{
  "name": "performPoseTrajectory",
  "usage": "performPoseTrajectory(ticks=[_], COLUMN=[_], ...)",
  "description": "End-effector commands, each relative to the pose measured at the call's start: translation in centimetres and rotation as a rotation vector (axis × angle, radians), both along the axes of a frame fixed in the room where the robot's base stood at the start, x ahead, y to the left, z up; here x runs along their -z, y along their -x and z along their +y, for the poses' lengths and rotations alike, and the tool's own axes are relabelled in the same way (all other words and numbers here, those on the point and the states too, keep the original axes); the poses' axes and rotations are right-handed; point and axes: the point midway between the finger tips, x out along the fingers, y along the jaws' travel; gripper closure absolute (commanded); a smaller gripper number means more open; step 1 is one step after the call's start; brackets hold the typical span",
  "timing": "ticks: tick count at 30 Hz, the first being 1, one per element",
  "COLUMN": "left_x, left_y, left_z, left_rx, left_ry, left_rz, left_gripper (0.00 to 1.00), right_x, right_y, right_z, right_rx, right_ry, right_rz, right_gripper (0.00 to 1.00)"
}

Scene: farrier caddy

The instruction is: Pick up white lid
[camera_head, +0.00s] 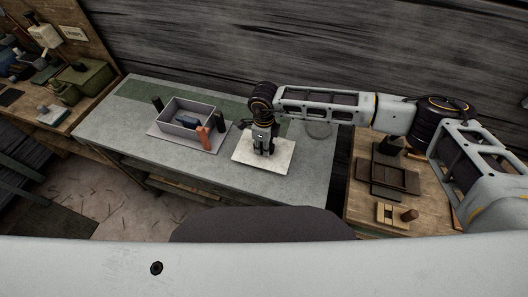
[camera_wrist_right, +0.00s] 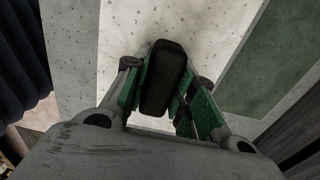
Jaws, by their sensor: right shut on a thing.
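The white lid (camera_head: 249,157) is a flat, pale square panel on the grey table, right of the open grey box. My right gripper (camera_head: 264,149) points down over its middle. In the right wrist view, my right gripper (camera_wrist_right: 160,100) is shut on a dark upright block (camera_wrist_right: 163,75), which looks like the handle of the white lid (camera_wrist_right: 213,32). The block's lower part and its join to the lid are hidden. I cannot tell whether the lid touches the table or is slightly above it. My left gripper is not in view.
The grey box (camera_head: 175,126) holds dark items, with dark posts and an orange-brown piece beside it. The grey table (camera_head: 120,137) has free room at its left. A wooden bench (camera_head: 359,205) with dark trays stands right. Green boxes (camera_head: 88,77) sit on the left bench.

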Motion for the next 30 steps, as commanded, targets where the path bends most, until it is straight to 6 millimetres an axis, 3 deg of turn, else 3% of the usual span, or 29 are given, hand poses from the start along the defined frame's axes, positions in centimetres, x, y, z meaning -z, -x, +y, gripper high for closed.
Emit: performPoseTrajectory(ticks=[30], left_x=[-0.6], left_y=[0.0], left_z=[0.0], left_rx=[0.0], left_ry=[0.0], left_rz=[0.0], left_gripper=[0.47], right_x=[-1.4], right_y=[0.0], right_z=[0.0], right_rx=[0.0], right_ry=[0.0], right_rz=[-0.001], right_gripper=[1.0])
